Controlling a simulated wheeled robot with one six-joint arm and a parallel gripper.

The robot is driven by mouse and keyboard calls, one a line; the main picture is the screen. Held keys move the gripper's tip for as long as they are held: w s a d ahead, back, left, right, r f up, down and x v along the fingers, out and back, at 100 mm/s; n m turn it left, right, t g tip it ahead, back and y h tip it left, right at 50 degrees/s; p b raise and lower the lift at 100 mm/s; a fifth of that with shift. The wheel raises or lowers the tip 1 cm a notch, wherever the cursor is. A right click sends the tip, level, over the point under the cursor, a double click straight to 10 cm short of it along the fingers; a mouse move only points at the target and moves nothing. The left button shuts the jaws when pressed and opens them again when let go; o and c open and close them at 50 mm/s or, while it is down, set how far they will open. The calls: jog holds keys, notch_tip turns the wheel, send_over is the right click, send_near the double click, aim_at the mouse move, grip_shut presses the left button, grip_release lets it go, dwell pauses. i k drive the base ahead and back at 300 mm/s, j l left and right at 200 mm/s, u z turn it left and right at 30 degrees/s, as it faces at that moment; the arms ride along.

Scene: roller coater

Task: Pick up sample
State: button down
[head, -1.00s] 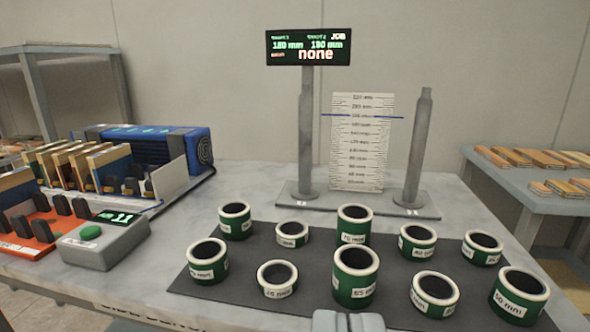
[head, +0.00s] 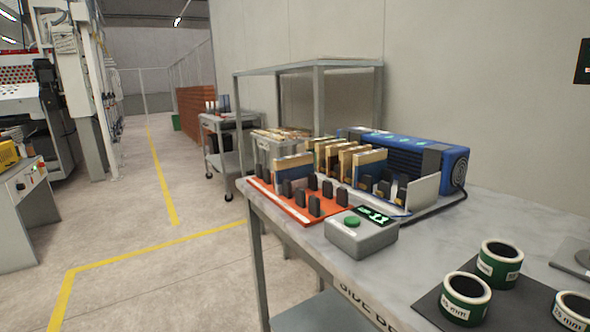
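Several upright sample panels stand at the back of the side bench (head: 370,270). One panel with a blue face and a pale wooden top edge (head: 293,170) stands at the orange rack (head: 297,211) with black posts. More panels with tan and blue faces (head: 365,170) stand in a row in front of a blue machine (head: 405,155). I cannot tell which of them is the sample. My gripper is not in view, so its fingers and anything in them are hidden.
A grey box with a green button (head: 360,238) stands at the bench's front edge. Green ring spacers (head: 465,299) sit on a dark mat (head: 432,305) at lower right. A grey frame table (head: 300,68) stands behind. Open floor with yellow lines (head: 160,185) lies left.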

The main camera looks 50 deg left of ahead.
aim_at(296, 168)
jog(key=u, duration=1.3)
